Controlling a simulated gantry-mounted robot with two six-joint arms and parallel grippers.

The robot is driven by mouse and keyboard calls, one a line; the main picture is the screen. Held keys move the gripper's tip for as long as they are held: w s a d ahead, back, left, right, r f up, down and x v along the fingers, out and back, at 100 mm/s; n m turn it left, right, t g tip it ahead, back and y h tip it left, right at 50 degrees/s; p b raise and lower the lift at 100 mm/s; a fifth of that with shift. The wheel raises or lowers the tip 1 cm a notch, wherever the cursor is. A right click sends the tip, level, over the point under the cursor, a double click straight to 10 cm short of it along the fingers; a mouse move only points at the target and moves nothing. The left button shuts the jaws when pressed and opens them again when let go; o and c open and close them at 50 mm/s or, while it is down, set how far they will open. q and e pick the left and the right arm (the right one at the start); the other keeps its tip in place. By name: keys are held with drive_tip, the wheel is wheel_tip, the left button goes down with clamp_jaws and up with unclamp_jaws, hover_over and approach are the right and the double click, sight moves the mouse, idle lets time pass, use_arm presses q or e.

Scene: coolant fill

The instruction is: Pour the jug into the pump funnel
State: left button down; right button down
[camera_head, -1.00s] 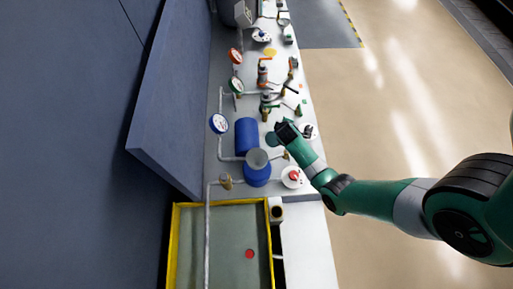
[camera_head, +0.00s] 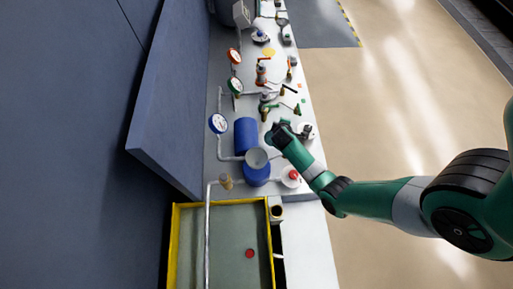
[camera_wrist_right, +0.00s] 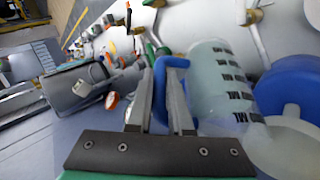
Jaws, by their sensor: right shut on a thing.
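My right gripper (camera_head: 279,132) is above the bench in the head view, up-right of the pump funnel (camera_head: 257,158). In the right wrist view my right gripper (camera_wrist_right: 165,85) is shut on the blue handle (camera_wrist_right: 170,63) of a translucent jug (camera_wrist_right: 212,75) with dark ML marks. The blue pump (camera_head: 257,177) bears the grey funnel on its top. The arm hides most of the jug in the head view. My left gripper is out of view.
A blue cylinder (camera_head: 246,135) lies left of the gripper, with pipes and gauges (camera_head: 218,123) along the wall side. A white round item with a red top (camera_head: 291,176) stands right of the pump. A yellow-edged tray (camera_head: 225,202) is in front.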

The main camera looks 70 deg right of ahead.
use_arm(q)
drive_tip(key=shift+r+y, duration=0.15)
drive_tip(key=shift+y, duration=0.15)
use_arm(e)
drive_tip(key=shift+a+r, duration=0.1)
drive_tip(key=shift+r, duration=0.2)
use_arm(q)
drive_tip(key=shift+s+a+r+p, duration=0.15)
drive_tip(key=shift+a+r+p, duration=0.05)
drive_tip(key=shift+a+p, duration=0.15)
use_arm(e)
drive_tip(key=shift+w+a+r+h, duration=0.1)
drive_tip(key=shift+a+r+h, duration=0.05)
drive_tip(key=shift+r+h, duration=0.3)
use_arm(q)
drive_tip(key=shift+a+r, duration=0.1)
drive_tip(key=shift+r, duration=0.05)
use_arm(e)
drive_tip(key=shift+r+h, duration=0.1)
drive_tip(key=shift+h, duration=0.15)
